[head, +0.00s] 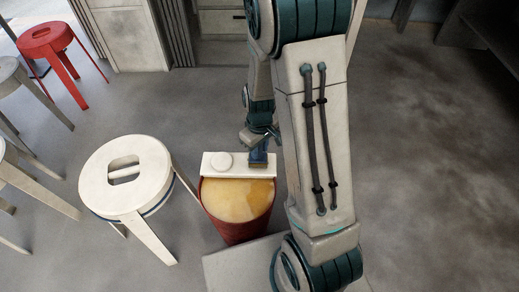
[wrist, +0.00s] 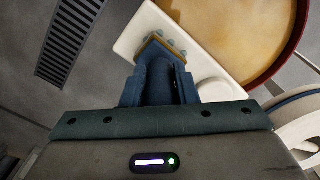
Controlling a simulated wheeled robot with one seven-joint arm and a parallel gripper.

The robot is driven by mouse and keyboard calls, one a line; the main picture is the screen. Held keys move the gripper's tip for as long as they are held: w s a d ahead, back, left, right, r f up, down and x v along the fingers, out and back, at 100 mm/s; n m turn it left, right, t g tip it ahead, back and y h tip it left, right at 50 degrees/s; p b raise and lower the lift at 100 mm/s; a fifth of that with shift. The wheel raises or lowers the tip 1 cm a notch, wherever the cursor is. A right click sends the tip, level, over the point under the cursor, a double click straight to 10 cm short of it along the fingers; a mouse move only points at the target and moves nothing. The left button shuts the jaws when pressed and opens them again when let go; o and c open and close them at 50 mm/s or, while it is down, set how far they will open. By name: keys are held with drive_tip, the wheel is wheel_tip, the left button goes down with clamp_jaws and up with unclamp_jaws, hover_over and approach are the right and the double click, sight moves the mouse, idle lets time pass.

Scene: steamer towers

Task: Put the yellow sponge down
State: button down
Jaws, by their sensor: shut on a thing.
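My gripper (head: 259,156) points down at the white board (head: 238,172) on the far rim of a red bucket (head: 238,230). In the wrist view its blue fingers (wrist: 160,72) are shut. A thin yellow-tan edge of the sponge (wrist: 147,46) shows at the fingertips; most of it is hidden by them. The held sponge is over the board, close to its surface; I cannot tell whether it touches. In the wrist view the board (wrist: 133,22) lies under the fingertips.
The bucket holds yellow-orange contents (head: 236,200). A white round disc (head: 221,161) is on the board's left part. A cream stool (head: 125,178) stands left of the bucket, and a red stool (head: 50,45) is farther back. Floor to the right is clear.

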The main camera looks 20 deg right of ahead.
drive_tip(key=shift+r, duration=0.1)
drive_tip(key=c, duration=1.1)
unclamp_jaws()
drive_tip(key=shift+f, duration=0.2)
drive_tip(key=shift+c, duration=0.2)
wheel_tip(320, 180, up, 12)
drive_tip(key=p, duration=0.4)
drive_tip(key=shift+r, duration=0.2)
drive_tip(key=s+r+m+t, duration=0.1)
drive_tip(key=s+r+m, duration=0.4)
drive_tip(key=s+r, duration=0.5)
drive_tip(key=s, duration=0.3)
drive_tip(key=shift+s+r, duration=0.15)
drive_tip(key=shift+s, duration=0.05)
drive_tip(key=shift+a, duration=0.1)
